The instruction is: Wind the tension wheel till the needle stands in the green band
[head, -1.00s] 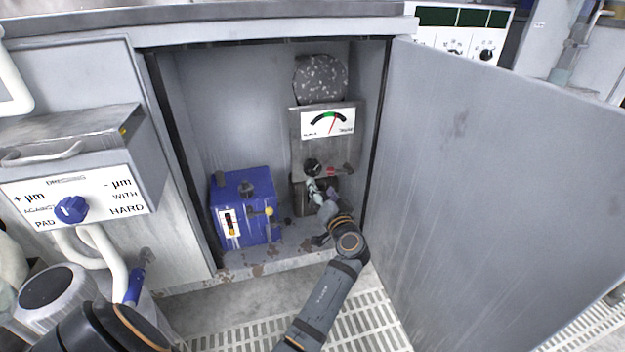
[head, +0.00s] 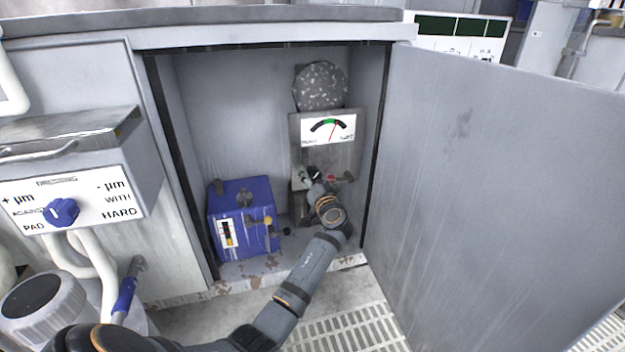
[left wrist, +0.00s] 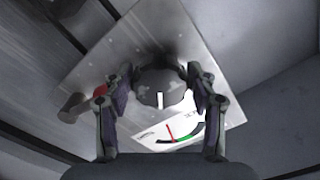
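The tension wheel is a dark round knob (left wrist: 160,86) with a white mark, on a grey metal plate (left wrist: 112,50). The white gauge (head: 328,129) sits above it in the head view. Its red needle (left wrist: 170,132) stands beside the green band (left wrist: 184,141), apart from it; in the head view it is to the right of the green. My left gripper (left wrist: 161,77) is open, its fingers on either side of the wheel with small gaps seeming to remain. In the head view my left gripper (head: 312,180) partly hides the wheel. My right gripper is not in view.
A blue box (head: 242,205) with a yellow knob stands at left inside the cabinet. The open cabinet door (head: 490,180) bounds the right side. A speckled round thing (head: 320,85) is above the gauge.

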